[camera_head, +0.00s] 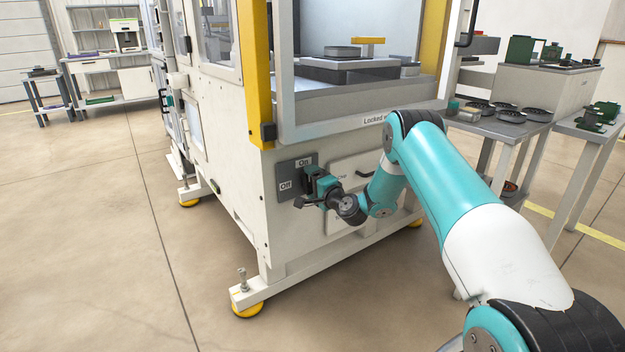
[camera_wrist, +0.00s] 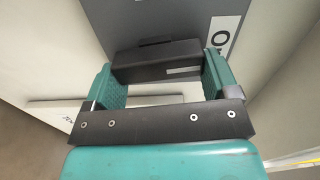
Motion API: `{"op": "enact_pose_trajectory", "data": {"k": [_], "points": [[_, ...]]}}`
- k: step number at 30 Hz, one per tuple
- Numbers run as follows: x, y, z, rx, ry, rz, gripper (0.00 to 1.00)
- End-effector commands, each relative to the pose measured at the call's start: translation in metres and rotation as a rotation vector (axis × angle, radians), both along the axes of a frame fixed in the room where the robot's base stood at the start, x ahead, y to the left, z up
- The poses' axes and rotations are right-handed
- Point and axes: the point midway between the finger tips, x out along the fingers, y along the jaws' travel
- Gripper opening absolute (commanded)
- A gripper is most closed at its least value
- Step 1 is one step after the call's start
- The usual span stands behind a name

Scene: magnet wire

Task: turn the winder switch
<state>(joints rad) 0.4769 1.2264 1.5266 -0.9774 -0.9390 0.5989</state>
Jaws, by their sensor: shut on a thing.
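The winder switch is a black handle (camera_wrist: 156,62) on a grey plate (camera_head: 292,166) low on the white machine's corner. The plate carries an "On" label (camera_head: 303,162) at top and an "Off" label (camera_head: 285,185) at lower left. My gripper (camera_head: 316,184) is at the plate, and in the head view it hides most of the handle. In the wrist view the handle lies between my two teal fingers, and the gripper is shut on it. A white mark shows on the handle's right part. Which label the handle points at cannot be told.
The machine's yellow-edged window frame (camera_head: 258,75) rises above the plate. A white panel with a dark pull handle (camera_head: 365,174) is just right of my gripper. A grey table with round parts (camera_head: 500,124) stands at right. The floor (camera_head: 90,230) at left is clear.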

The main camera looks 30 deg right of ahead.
Motion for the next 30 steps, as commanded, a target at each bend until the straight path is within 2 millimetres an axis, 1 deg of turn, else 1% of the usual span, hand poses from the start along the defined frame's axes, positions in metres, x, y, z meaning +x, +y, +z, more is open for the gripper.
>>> {"op": "enact_pose_trajectory", "data": {"k": [9, 24, 25, 27, 30], "points": [[-0.0006, -0.0013, -0.0016, 0.099, 0.004, -0.003, 0.57], [-0.0007, -0.0011, -0.0024, 0.117, 0.005, -0.003, 0.57], [-0.0007, -0.0011, -0.0024, 0.117, 0.005, -0.003, 0.88], [-0.0006, -0.0010, -0.0023, 0.116, 0.005, -0.002, 1.00], [-0.0004, -0.0007, -0.0020, 0.115, 0.005, -0.002, 1.00]]}}
